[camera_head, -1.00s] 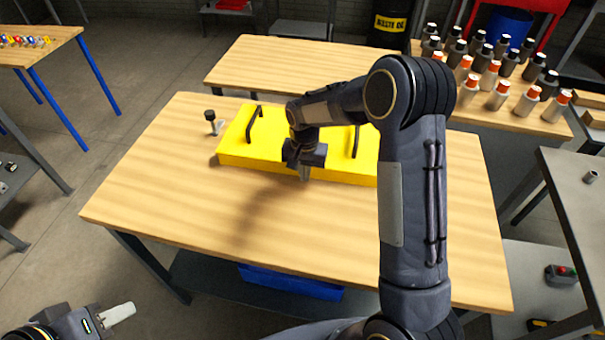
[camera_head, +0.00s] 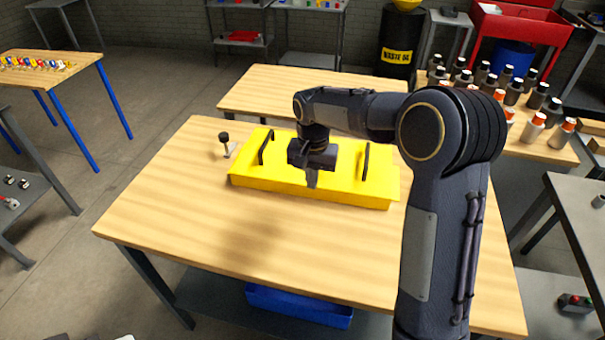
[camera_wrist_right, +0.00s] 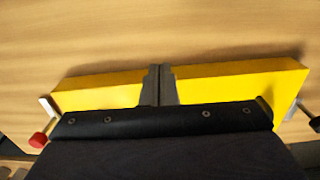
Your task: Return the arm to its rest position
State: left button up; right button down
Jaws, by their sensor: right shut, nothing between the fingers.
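My right arm reaches in from the right over the wooden table (camera_head: 170,215). My right gripper (camera_head: 312,182) points down in front of the yellow chassis box (camera_head: 270,184) and hides part of it. In the right wrist view the gripper (camera_wrist_right: 159,72) has its fingers together with nothing between them. The yellow box (camera_wrist_right: 240,78) shows on both sides of the fingers there.
A black-knobbed clamp (camera_head: 226,145) stands left of the box. A blue bin (camera_head: 298,306) sits below the table. Several bottles (camera_head: 534,127) stand on a table at the back right. The table's front left is clear.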

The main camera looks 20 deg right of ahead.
jog(key=s+d+r+n+t+y, duration=0.15)
jog(key=s+r, duration=0.25)
jog(key=s, duration=0.6)
jog(key=s+r+n+t+y, duration=0.2)
jog(key=s+r, duration=0.2)
jog(key=s, duration=0.6)
jog(key=s+a+f+n+t, duration=0.1)
jog(key=s+a+f+t, duration=0.1)
jog(key=s, duration=0.6)
jog(key=shift+s+a+f, duration=0.2)
jog(key=shift+s+a, duration=0.15)
jog(key=shift+a, duration=0.1)
